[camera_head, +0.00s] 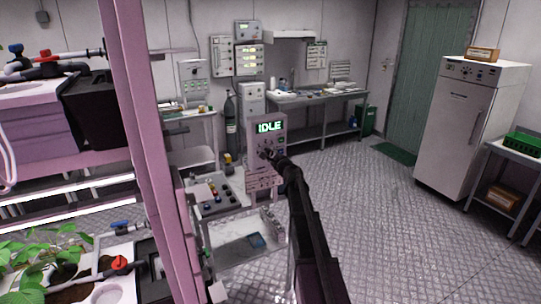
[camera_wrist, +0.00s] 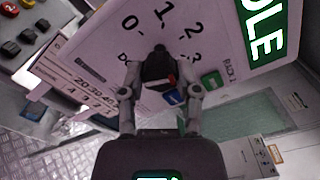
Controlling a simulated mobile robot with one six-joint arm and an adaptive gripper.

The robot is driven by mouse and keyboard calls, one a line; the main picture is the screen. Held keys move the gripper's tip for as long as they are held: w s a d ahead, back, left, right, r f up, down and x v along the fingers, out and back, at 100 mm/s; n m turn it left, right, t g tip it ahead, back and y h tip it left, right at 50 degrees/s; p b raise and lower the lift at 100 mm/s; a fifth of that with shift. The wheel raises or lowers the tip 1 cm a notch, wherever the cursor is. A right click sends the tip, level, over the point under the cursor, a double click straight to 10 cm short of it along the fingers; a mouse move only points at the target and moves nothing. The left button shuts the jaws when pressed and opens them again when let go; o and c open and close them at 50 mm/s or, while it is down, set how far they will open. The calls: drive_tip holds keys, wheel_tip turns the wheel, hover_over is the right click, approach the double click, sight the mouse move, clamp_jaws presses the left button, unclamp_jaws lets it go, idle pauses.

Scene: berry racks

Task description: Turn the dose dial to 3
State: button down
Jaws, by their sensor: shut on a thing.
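The dose dial is a black knob (camera_wrist: 157,66) on a pale panel (camera_wrist: 105,40), with printed numerals 0, 1 and 2 readable around its upper side in the wrist view. A small red mark shows at the knob's lower right; which numeral the dial points to cannot be told. In the head view my gripper (camera_head: 272,155) reaches the front of the dosing unit (camera_head: 265,130), whose green-lit display (camera_head: 270,127) reads IDLE.
A control box with coloured buttons (camera_head: 215,193) stands left of the unit on a metal cart (camera_head: 235,250). A pink rack post (camera_head: 150,140) rises at left.

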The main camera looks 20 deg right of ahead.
drive_tip(key=m, duration=0.6)
drive_tip(key=shift+w, duration=0.1)
idle(0.3)
drive_tip(key=shift+c, duration=1.6)
unclamp_jaws()
drive_tip(key=s, duration=1.2)
drive_tip(key=shift+d, duration=0.2)
